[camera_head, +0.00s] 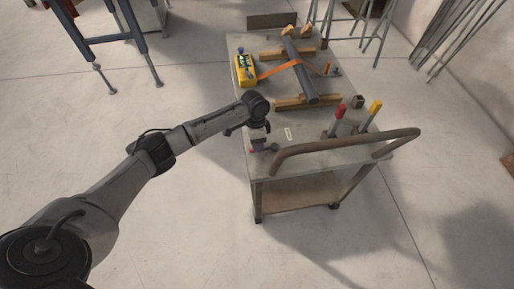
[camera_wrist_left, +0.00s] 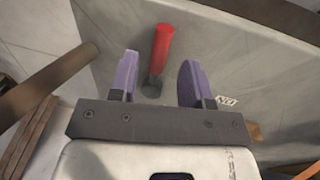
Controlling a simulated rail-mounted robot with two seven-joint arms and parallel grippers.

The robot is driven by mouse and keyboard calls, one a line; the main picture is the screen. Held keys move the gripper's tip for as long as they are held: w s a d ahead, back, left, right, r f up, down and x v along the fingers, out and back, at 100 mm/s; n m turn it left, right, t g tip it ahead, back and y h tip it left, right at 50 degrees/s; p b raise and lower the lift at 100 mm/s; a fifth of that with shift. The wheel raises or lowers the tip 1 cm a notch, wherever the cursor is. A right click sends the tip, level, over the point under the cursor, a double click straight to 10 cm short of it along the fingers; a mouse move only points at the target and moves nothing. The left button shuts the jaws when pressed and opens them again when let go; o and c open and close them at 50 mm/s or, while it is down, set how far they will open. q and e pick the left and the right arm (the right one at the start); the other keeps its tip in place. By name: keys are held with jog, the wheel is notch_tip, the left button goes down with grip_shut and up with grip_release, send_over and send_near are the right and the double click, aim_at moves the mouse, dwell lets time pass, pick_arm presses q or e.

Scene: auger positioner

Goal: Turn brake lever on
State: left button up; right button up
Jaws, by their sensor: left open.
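A lever with a red handle (camera_wrist_left: 161,52) and a dark base shows in the left wrist view, tilted toward the cart's edge. My left gripper (camera_wrist_left: 158,78) is open, with its purple fingers on either side of this lever in the picture and a gap on both sides. Whether the handle is at fingertip depth I cannot tell. In the head view my left gripper (camera_head: 258,148) is low over the cart's near left corner. It hides most of that lever; a dark knob (camera_head: 274,147) shows beside it. My right gripper is not in view.
On the cart top (camera_head: 310,146) stand another red lever (camera_head: 340,112) and a yellow lever (camera_head: 375,107) farther right. A curved handrail (camera_head: 345,142) crosses the near end. A white label (camera_head: 288,134), a strapped pipe (camera_head: 298,68) and a yellow box (camera_head: 245,68) are farther back.

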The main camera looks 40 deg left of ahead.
pick_arm(q)
jog(key=shift+s+d+f, duration=0.15)
jog(key=shift+d+f, duration=0.05)
jog(key=shift+f, duration=0.9)
jog(key=shift+c, duration=0.3)
grip_shut()
